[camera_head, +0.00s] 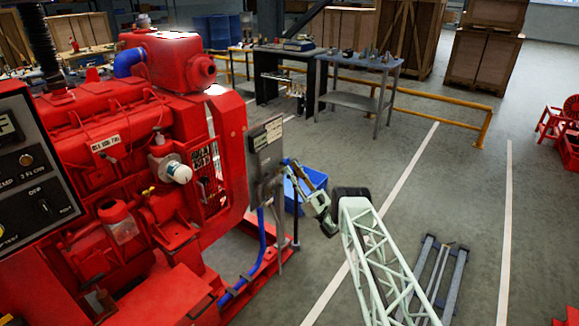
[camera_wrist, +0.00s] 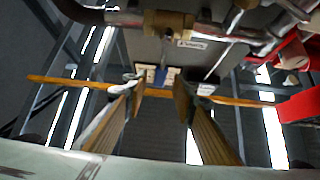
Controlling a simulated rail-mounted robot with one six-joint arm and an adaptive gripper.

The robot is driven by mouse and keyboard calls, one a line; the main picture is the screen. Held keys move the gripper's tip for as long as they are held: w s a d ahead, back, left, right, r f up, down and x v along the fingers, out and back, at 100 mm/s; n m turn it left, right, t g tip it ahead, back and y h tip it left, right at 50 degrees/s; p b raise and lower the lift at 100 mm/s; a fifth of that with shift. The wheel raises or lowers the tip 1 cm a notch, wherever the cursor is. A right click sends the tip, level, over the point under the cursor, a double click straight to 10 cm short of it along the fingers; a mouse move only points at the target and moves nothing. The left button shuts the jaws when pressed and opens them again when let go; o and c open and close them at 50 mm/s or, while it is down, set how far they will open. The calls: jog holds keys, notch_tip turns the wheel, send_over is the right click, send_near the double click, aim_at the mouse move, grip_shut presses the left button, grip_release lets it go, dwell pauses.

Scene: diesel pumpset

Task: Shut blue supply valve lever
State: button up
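The blue supply valve lever (camera_wrist: 161,75) shows small in the wrist view, hanging below a brass valve body (camera_wrist: 168,22) on a horizontal pipe. A label plate sits beside the valve. My gripper (camera_wrist: 160,88) is open, with one finger on each side of the lever in the picture. I cannot tell whether the lever lies between the fingertips or beyond them; no contact is clear. In the head view my gripper (camera_head: 292,170) is at the right side of the grey panel (camera_head: 267,150). The lever cannot be made out there.
The red diesel engine (camera_head: 140,140) fills the left of the head view. A blue crate (camera_head: 313,180) stands on the floor behind my gripper. A yellow rail (camera_head: 440,107) and workbenches (camera_head: 352,100) are farther back. The floor to the right is mostly open.

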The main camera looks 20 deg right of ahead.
jog(key=shift+v, duration=1.7)
